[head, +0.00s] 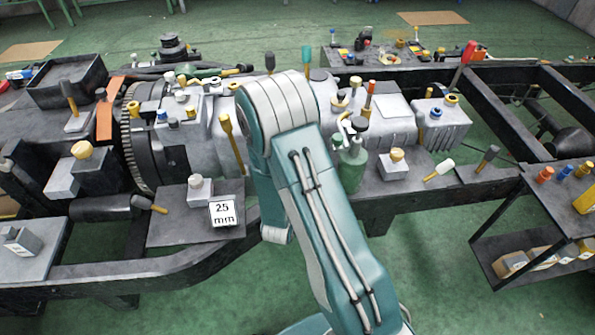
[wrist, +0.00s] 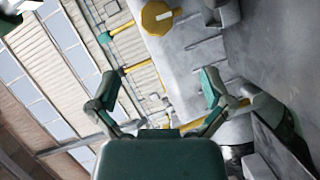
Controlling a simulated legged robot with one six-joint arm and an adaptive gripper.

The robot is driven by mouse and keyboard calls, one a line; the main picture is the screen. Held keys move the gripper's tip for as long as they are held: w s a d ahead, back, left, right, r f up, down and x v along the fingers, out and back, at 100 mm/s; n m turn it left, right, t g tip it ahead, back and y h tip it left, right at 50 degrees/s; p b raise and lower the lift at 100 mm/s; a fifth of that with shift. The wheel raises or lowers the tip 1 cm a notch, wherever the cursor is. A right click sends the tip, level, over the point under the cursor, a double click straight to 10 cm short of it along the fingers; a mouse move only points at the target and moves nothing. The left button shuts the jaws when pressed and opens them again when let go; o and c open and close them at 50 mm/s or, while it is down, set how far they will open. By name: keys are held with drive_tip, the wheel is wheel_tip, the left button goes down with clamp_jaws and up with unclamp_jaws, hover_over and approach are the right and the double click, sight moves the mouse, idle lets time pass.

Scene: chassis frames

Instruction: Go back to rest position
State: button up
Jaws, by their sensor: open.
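My green arm fills the middle of the head view, with its bent elbow over the machine frame. My gripper (wrist: 157,88) shows in the wrist view, with its two green fingers spread wide and nothing between them. In the head view I cannot make out the fingers. Beyond the fingers in the wrist view are a grey block (wrist: 190,50) and a round yellow knob (wrist: 157,17), seen at a tilt and apart from the fingers.
A black chassis frame (head: 420,207) with grey engine parts spans the head view. A "25 mm" block (head: 222,213) sits on a dark plate left of my arm. A green bottle (head: 352,165) stands close right of it. A shelf cart (head: 505,235) is at right. Green floor is free in front.

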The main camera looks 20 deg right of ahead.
drive_tip(key=a+r+m+g+y, duration=0.15)
drive_tip(key=a+r+y, duration=0.25)
drive_tip(key=r, duration=0.4)
drive_tip(key=a+r+m+y, duration=0.2)
drive_tip(key=a+r+y, duration=0.3)
drive_tip(key=r, duration=0.3)
drive_tip(key=s+r+m+g, duration=0.1)
drive_tip(key=s+r+g, duration=0.2)
drive_tip(key=s, duration=0.9)
drive_tip(key=s+r+m+g, duration=0.2)
drive_tip(key=s+r, duration=0.4)
drive_tip(key=s, duration=0.6)
drive_tip(key=shift+s+r+g+y, duration=0.25)
drive_tip(key=shift+r+g+y, duration=0.05)
drive_tip(key=shift+g+y, duration=0.15)
